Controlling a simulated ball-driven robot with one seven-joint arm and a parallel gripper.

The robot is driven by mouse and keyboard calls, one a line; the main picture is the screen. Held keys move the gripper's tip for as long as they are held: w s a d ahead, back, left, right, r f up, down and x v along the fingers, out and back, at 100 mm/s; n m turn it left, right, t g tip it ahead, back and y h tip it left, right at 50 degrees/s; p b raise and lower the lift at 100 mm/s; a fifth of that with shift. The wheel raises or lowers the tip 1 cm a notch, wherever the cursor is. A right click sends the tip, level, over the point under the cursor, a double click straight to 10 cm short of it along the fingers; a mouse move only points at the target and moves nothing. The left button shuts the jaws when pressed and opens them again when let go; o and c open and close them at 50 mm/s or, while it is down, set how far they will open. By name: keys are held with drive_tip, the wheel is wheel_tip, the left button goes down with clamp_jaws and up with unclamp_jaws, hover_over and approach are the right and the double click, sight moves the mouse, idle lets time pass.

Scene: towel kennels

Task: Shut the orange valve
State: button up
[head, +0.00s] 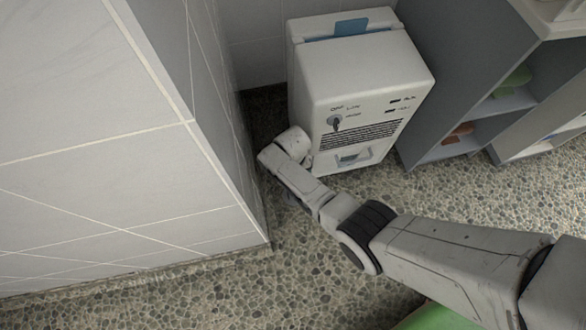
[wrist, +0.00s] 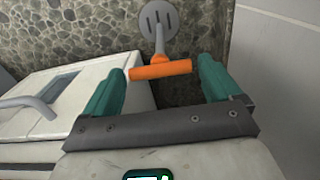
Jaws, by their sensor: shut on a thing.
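The orange valve (wrist: 160,70) is a bar-shaped handle in the wrist view. It sits at the end of a grey stem that runs up to a round slotted grey plate (wrist: 158,17). My gripper (wrist: 158,66) has one teal finger at each end of the orange bar and is shut on it, with the bar lying crosswise between the fingers. In the head view, my arm reaches down into the gap left of a white machine. The valve and my fingertips are hidden there.
The white machine (head: 355,85), with a dial and a dark grille, stands close to my wrist. A tiled wall (head: 110,150) is close on the left. Grey shelving (head: 470,75) stands at the right. The pebbled floor (head: 300,275) is bare in front of the machine.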

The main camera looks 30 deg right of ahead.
idle(0.4)
drive_tip(key=o, duration=0.7)
drive_tip(key=shift+o, duration=0.2)
wheel_tip(320, 180, up, 11)
drive_tip(key=p, duration=0.6)
drive_tip(key=shift+f+p, duration=0.15)
drive_tip(key=shift+p, duration=0.15)
drive_tip(key=s+d+r+n+t, duration=0.15)
drive_tip(key=s+d+r, duration=0.25)
drive_tip(key=s+r, duration=0.65)
drive_tip(key=s+d+r+n+g, duration=0.1)
drive_tip(key=s+d+r+n, duration=0.15)
drive_tip(key=s+r, duration=0.8)
wheel_tip(320, 180, up, 23)
drive_tip(key=s+p, duration=0.2)
drive_tip(key=p, duration=2.3)
drive_tip(key=shift+s+d+m, duration=0.4)
drive_tip(key=shift+d, duration=0.05)
